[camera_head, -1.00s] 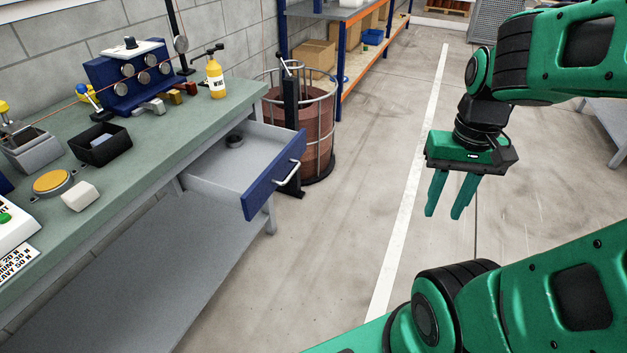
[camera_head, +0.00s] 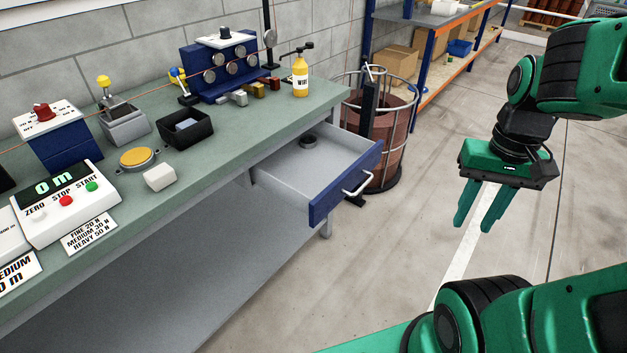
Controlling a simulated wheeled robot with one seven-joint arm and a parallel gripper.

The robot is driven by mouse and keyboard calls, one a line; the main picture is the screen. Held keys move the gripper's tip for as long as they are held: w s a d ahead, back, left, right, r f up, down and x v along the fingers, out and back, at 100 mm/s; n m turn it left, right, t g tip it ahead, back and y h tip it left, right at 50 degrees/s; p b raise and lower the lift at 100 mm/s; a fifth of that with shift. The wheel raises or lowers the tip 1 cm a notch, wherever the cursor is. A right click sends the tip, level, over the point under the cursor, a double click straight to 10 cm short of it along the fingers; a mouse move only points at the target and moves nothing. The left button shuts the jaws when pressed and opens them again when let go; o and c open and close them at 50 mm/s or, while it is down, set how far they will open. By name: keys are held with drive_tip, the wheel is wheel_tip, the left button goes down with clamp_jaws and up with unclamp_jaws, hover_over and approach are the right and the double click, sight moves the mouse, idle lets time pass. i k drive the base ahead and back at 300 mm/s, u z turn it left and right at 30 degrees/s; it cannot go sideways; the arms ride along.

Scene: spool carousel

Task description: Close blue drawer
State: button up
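The blue drawer (camera_head: 346,183) is pulled out from under the green-topped workbench. It has a blue front panel with a silver bar handle (camera_head: 358,184), and a grey inside. A small dark round object (camera_head: 309,141) lies in it near the back. My gripper (camera_head: 481,209) hangs in the air to the right of the drawer, apart from it, fingers pointing down. Its two green fingers are spread with a gap between them, and nothing is held.
The workbench top (camera_head: 235,130) carries a blue roller unit (camera_head: 215,68), a yellow bottle (camera_head: 300,76), a black bin (camera_head: 185,130) and a control box (camera_head: 62,205). A caged reddish drum (camera_head: 388,125) stands behind the drawer. Floor between drawer and gripper is clear.

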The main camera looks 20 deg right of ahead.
sight(314, 182)
drive_tip(key=u, duration=0.1)
drive_tip(key=i, duration=1)
drive_tip(key=z, duration=0.4)
drive_tip(key=k, duration=0.4)
drive_tip(key=z, duration=0.05)
